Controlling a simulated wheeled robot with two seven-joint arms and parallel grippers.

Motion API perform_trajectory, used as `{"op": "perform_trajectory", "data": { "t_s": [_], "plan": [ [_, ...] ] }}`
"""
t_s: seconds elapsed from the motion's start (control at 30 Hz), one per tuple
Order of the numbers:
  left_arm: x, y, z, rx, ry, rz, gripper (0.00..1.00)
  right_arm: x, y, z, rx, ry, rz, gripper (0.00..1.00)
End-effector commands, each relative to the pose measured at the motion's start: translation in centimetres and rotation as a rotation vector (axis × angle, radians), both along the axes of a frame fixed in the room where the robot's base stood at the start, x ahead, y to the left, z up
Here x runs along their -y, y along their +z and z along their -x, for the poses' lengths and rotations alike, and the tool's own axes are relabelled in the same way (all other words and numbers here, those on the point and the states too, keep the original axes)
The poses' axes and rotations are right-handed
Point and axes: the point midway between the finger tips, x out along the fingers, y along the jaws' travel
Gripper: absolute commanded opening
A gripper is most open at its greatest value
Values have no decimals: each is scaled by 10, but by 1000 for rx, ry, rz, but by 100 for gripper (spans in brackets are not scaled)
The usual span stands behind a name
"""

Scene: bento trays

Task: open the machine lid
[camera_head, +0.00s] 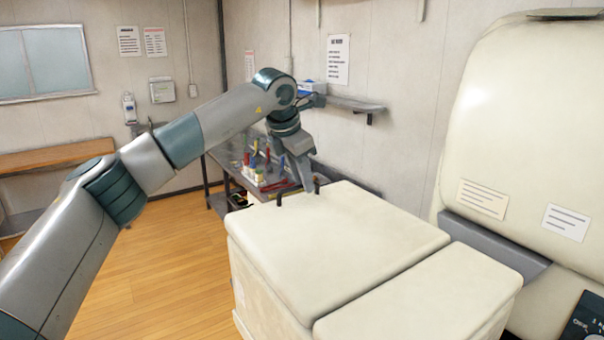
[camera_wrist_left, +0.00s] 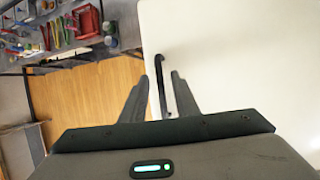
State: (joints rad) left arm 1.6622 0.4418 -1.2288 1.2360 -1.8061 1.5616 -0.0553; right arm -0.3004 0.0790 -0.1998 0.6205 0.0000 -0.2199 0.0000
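The machine's cream lid (camera_head: 335,245) lies flat and looks closed on the boxy body. It also fills the right of the left wrist view (camera_wrist_left: 240,60). A thin black handle (camera_wrist_left: 161,85) runs near the lid's edge; in the head view one dark end of it (camera_head: 279,200) shows at the lid's far left edge. My left gripper (camera_head: 306,188) is over that edge, pointing down. In the left wrist view its two fingers (camera_wrist_left: 158,88) are apart, with the handle appearing between them. I cannot tell whether they touch it. My right gripper is not in view.
A second cream panel (camera_head: 425,300) adjoins the lid at the near right. A tall cream housing (camera_head: 530,110) rises behind at right. A cluttered table (camera_head: 222,160) stands beyond the gripper. Wooden floor (camera_head: 170,270) left of the machine is clear.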

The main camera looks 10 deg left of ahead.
Motion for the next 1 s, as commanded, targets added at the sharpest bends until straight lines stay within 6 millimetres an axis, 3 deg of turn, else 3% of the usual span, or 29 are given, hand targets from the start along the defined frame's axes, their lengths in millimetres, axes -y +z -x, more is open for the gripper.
{"op": "perform_trajectory", "data": {
  "t_s": [0.17,0.3,0.73,1.0],
  "plan": [
    [0,0,0,0,0,0,28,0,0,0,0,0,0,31],
    [0,0,0,0,0,0,0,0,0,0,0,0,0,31],
    [1,8,1,21,-2,-19,0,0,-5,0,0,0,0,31],
    [5,41,4,103,-2,-99,0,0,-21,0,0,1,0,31]
  ]
}}
